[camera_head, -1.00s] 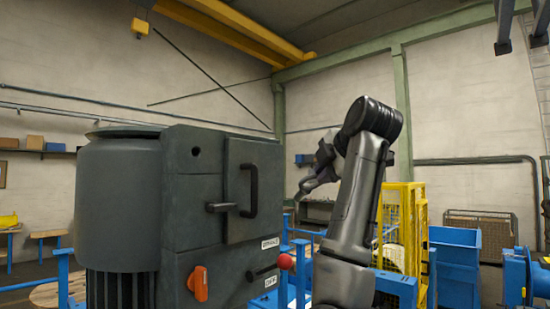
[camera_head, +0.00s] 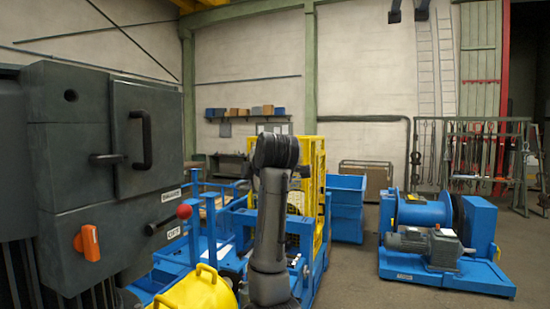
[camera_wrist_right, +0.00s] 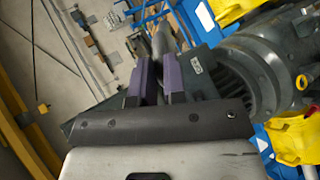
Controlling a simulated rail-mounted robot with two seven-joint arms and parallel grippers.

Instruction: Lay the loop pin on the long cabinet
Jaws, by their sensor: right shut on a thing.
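In the right wrist view, my right gripper (camera_wrist_right: 158,68) has its two purple-lined fingers close together, shut on a slim grey piece (camera_wrist_right: 160,42), which I take to be the loop pin. Its far part is hard to make out against the background. In the head view my right arm rises in the lower middle, and its gripper is hidden behind the arm. My left gripper is in neither view. I cannot pick out the long cabinet with certainty in these frames.
A dark grey machine with a door handle (camera_head: 140,140), an orange switch (camera_head: 87,243) and a red-knobbed lever (camera_head: 184,212) stands close on the left. Beyond my arm are a yellow cage (camera_head: 312,160) and a blue bin (camera_head: 347,208). A blue winch (camera_head: 440,240) stands right, with open floor around.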

